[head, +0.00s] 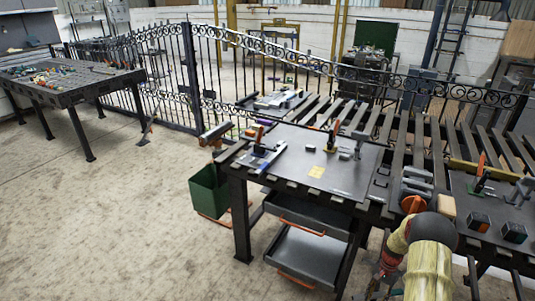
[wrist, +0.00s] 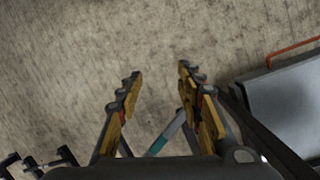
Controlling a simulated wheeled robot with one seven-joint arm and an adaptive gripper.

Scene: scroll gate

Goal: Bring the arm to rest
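My gripper (wrist: 158,76) shows in the wrist view with its two yellow-padded fingers spread apart. The gap between the fingertips is empty, with bare concrete floor behind it. A teal and grey piece (wrist: 166,138) shows low between the fingers; I cannot tell what it is or whether it touches them. In the head view my arm hangs at the bottom right, in front of the welding table (head: 345,178). The gripper end is low there and mostly hidden or cut off by the frame.
Grey drawer trays (head: 308,254) hang under the table; one tray (wrist: 290,105) lies close right of my gripper. A green bin (head: 208,192) hangs at the table's left end. A scroll gate (head: 190,75) stands behind. Open floor (head: 110,220) lies left, before another table (head: 70,92).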

